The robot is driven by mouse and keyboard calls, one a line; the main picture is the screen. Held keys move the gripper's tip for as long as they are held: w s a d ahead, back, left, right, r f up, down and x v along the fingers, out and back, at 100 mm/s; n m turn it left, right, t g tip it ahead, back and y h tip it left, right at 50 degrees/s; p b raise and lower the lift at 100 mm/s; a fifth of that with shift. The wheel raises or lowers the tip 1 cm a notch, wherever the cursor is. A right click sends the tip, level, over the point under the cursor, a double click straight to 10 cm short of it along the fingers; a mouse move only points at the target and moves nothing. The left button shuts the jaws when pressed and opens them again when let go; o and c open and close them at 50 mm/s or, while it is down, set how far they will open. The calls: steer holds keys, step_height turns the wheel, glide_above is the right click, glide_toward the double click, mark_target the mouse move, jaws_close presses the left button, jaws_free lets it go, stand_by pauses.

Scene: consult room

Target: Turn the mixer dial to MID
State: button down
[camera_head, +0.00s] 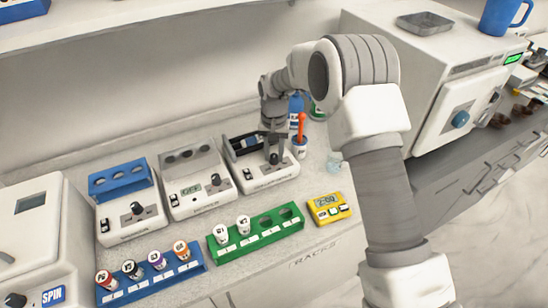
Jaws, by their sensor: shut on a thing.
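Three white bench devices with front dials stand in a row on the counter. My gripper (274,150) reaches down from above onto the rightmost device (284,179). Its jaws are shut on that device's dark dial (274,159), which they partly hide. The dial's pointer and the MID mark are too small to read, and so is the label on the device's front. The middle device (192,182) has a small display and a dark dial (215,180). The left device (128,212) has a blue rack on top and a dark dial (137,208).
A blue rack (160,283) and a green rack (262,239) with capped tubes lie in front. A yellow timer (328,209) sits to their right. A white oven-like box (440,85) is at right.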

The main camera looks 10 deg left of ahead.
mark_target(274, 156)
steer(key=n+b, duration=0.1)
steer(key=n, duration=0.4)
steer(key=shift+b, duration=0.3)
stand_by(0.4)
steer(key=c, duration=0.6)
jaws_free()
steer(key=shift+o, duration=0.2)
steer(key=shift+r, duration=0.1)
step_height(274, 156, up, 17)
steer(key=shift+r, duration=0.15)
